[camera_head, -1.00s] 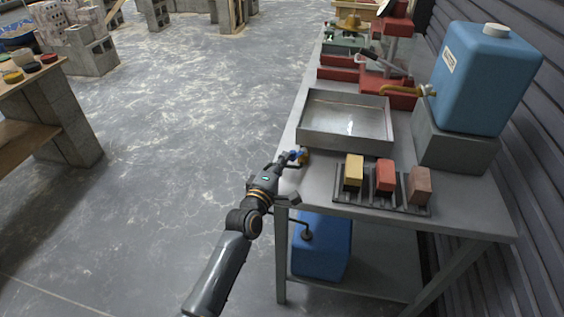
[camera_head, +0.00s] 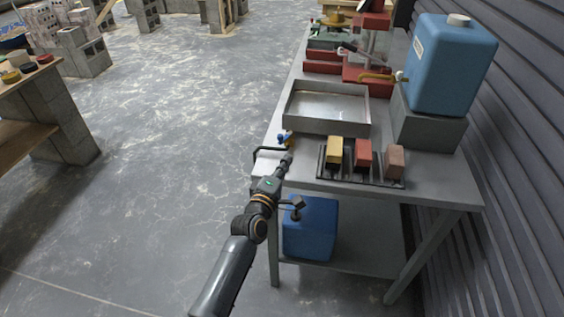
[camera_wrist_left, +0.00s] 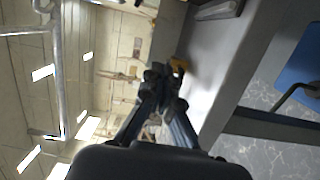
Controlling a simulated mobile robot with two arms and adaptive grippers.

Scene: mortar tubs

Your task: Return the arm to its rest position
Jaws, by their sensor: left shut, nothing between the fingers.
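My left gripper (camera_head: 287,160) is at the front left corner of the metal workbench (camera_head: 437,188) in the head view, below a small blue-handled brass tap (camera_head: 286,140). In the left wrist view the gripper's fingers (camera_wrist_left: 164,88) are together with nothing between them. The tap's brass part (camera_wrist_left: 179,65) shows just beyond the fingertips there; I cannot tell whether they touch. My right gripper is in neither view.
A metal tray (camera_head: 327,126) stands on the bench behind a dark rack with a yellow block (camera_head: 335,150), a red block (camera_head: 363,153) and a brownish block (camera_head: 394,161). A blue tank (camera_head: 452,65) stands at right. A blue container (camera_head: 311,230) is underneath.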

